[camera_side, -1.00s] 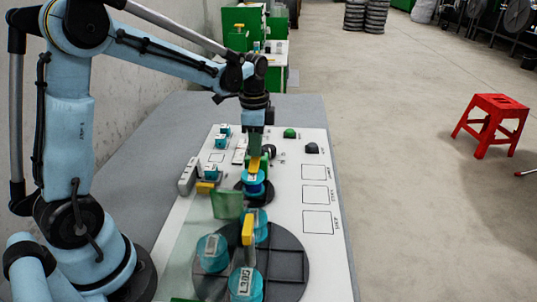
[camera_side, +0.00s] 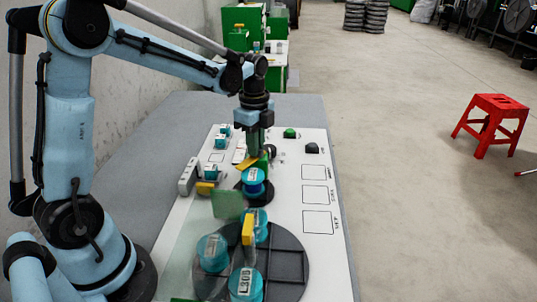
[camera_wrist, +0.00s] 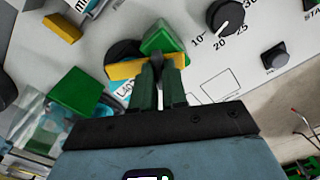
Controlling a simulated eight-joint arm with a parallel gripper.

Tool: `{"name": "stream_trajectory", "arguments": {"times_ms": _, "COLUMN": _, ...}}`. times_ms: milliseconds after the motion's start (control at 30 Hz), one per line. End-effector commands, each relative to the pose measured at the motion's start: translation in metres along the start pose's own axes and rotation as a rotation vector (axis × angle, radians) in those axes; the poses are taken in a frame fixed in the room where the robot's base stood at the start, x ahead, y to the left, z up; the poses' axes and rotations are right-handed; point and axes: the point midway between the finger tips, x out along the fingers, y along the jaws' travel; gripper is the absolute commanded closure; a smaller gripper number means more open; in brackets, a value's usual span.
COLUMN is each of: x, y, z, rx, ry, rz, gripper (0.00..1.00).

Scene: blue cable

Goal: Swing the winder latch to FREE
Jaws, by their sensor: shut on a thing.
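The winder latch is a yellow bar (camera_wrist: 122,70) on a green block (camera_wrist: 163,40) in the wrist view. My gripper (camera_wrist: 160,62) is shut on the bar, with its dark green fingers at the block. In the side view the yellow bar (camera_side: 247,163) points toward the left, and my gripper (camera_side: 262,150) reaches down to it from above. A blue spool (camera_side: 253,182) sits on a dark round base just in front of the latch. In the wrist view the fingers hide part of the spool's label. No FREE mark is legible.
A dark turntable (camera_side: 287,266) with several labelled blue spools and another yellow bar (camera_side: 248,230) stands in front. A dial (camera_wrist: 229,17) and a dark button (camera_wrist: 275,57) are on the white panel. Outlined squares (camera_side: 318,222) on the right are empty.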

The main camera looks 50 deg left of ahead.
Motion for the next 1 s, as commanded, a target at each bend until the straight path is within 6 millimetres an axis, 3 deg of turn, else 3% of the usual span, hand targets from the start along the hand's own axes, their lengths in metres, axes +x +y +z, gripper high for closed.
{"name": "stream_trajectory", "arguments": {"times_ms": 1000, "x": -0.0005, "y": -0.0001, "z": 0.0002, "rx": 0.896, "ry": -0.001, "rz": 0.000, "gripper": 1.00}}
